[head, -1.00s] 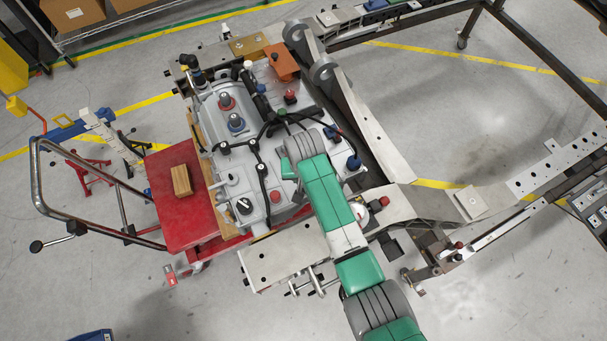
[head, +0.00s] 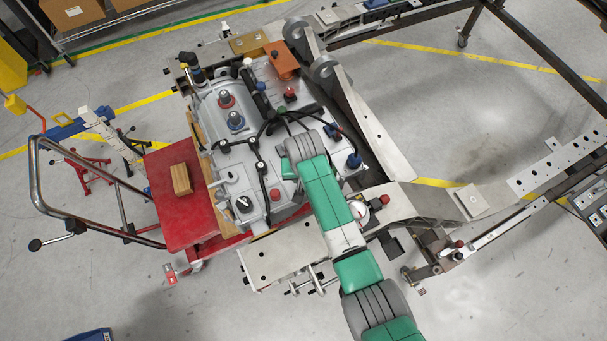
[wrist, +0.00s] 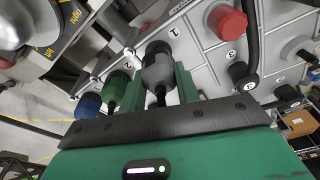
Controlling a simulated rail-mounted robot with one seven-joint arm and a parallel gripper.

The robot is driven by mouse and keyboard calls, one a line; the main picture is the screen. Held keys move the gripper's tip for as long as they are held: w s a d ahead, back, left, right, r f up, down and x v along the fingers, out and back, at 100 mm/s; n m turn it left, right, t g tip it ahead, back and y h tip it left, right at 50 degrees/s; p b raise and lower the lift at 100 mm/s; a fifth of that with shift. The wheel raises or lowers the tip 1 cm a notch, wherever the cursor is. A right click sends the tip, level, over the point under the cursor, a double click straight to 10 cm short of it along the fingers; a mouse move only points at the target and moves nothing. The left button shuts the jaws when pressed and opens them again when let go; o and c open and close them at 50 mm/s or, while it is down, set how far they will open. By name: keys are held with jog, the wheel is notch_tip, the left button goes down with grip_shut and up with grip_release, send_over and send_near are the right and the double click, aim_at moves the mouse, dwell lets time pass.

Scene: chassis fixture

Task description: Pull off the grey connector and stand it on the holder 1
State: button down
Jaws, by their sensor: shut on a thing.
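In the wrist view the grey connector (wrist: 158,72) sits between the two green fingers of my gripper (wrist: 159,82), which is shut on it. A dark cable end comes out of it toward the gripper body. Its far end is against or very close to the light grey housing (wrist: 195,50), beside a mark "1". I cannot tell whether it is seated there. In the head view my arm (head: 325,190) reaches over the housing (head: 270,160) and hides the gripper and the grey connector.
A green connector (wrist: 117,88) and a blue one (wrist: 90,104) are close left of my gripper in the wrist view. A red cap (wrist: 227,22) stands to the right, beside a thick black cable (wrist: 252,40). A red cart (head: 170,220) stands left of the housing.

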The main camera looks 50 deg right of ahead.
jog(key=shift+f, duration=0.45)
jog(key=shift+f+b, duration=0.5)
jog(key=shift+b, duration=0.05)
jog(key=c, duration=0.9)
grip_release()
jog(key=shift+c, duration=0.2)
notch_tip(320, 180, up, 6)
jog(key=p, duration=0.6)
jog(key=shift+r, duration=0.15)
